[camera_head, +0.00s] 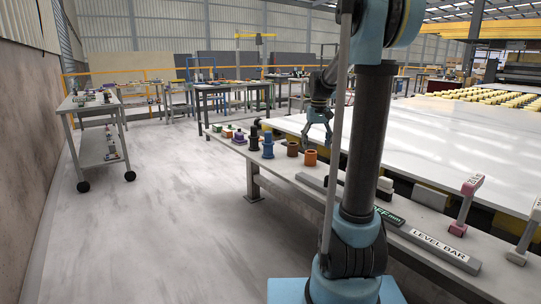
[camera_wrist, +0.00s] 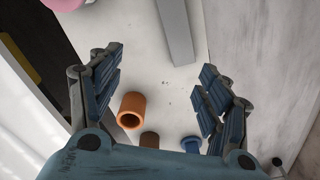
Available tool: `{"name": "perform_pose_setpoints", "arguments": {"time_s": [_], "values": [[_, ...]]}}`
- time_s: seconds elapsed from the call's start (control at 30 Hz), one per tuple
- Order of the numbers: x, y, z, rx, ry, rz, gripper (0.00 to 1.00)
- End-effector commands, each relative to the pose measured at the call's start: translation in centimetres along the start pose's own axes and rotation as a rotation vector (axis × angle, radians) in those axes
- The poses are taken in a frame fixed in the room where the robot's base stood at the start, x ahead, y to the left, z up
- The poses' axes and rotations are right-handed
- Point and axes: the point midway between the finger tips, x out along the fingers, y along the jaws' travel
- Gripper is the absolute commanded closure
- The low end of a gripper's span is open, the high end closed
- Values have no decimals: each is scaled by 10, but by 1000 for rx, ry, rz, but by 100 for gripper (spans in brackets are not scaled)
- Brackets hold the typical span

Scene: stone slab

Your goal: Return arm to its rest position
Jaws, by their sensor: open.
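My arm (camera_head: 372,130) rises at the middle right of the head view and reaches away over the grey side bench (camera_head: 280,168). My gripper (camera_head: 318,138) hangs above the bench with its fingers pointing down. In the wrist view its fingers (camera_wrist: 160,72) are spread wide, with nothing held between them. An orange hollow cylinder (camera_wrist: 131,110) stands below, near the left finger. A brown cylinder (camera_wrist: 149,140) and a blue round piece (camera_wrist: 191,144) show lower down, partly hidden by my gripper's body.
Dark blue pieces (camera_head: 268,147) and an orange cylinder (camera_head: 310,158) stand on the bench. A white slab (camera_head: 450,140) is on the right. Open floor (camera_head: 150,225) is left; a cart (camera_head: 98,150) stands there.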

Motion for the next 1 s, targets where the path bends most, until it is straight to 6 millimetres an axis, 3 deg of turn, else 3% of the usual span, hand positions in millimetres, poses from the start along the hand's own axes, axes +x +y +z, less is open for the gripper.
{"name": "perform_pose_setpoints", "arguments": {"time_s": [0.47, 0.77, 1.0], "values": [[-2, 0, 65, 23, 32, 4, 30], [11, -11, 141, 36, 70, 8, 30], [33, -19, 199, 47, 101, 10, 30]]}}
